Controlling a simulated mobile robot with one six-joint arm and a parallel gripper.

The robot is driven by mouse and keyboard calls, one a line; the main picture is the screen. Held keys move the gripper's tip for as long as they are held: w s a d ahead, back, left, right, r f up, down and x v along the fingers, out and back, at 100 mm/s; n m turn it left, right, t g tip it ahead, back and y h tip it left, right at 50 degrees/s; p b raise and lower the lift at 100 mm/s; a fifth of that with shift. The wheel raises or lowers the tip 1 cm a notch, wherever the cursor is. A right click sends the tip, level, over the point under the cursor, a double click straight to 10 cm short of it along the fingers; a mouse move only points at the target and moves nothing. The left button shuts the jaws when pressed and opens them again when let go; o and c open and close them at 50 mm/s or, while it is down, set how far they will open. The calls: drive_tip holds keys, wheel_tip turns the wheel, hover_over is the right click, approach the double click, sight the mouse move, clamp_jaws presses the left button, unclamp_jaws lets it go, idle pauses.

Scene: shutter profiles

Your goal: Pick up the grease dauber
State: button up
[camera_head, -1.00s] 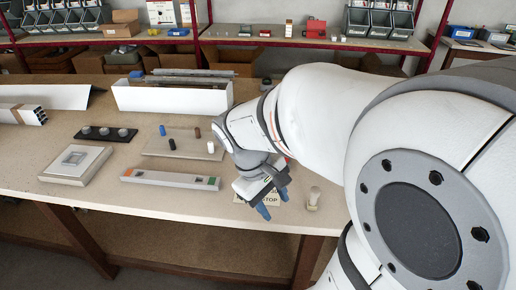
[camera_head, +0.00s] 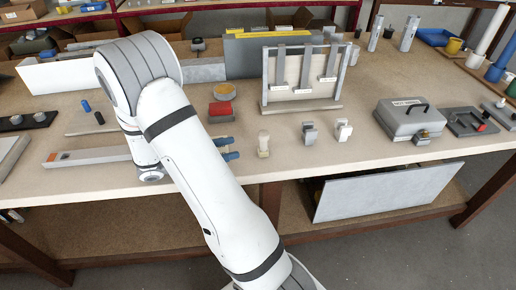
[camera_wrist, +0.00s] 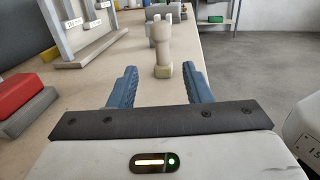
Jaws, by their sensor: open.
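The likely grease dauber (camera_head: 263,144) is a small pale upright piece with a yellowish foot, standing on the bench near its front edge. It also shows in the wrist view (camera_wrist: 163,48), with a round pale shaft and a wider top. My gripper (camera_head: 238,148) is low over the bench, just left of it in the head view, with blue fingers pointing at it. In the wrist view my gripper (camera_wrist: 160,72) is open and empty, and the dauber stands ahead, centred between the fingertips. No finger visibly touches it.
Two small grey-and-white pieces (camera_head: 310,132) (camera_head: 343,130) stand right of the dauber, in line behind it in the wrist view. A red block (camera_head: 221,108) on a grey one lies behind my gripper. A rack with hanging tools (camera_head: 265,95) stands behind. A grey case (camera_head: 400,122) is farther right.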

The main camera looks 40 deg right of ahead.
sight(263, 141)
drive_tip(key=x, duration=1)
drive_tip(key=shift+s+d+r+p, duration=0.1)
drive_tip(key=shift+s+d+p, duration=0.05)
drive_tip(key=shift+d+p, duration=0.15)
drive_tip(key=shift+c, duration=0.4)
clamp_jaws()
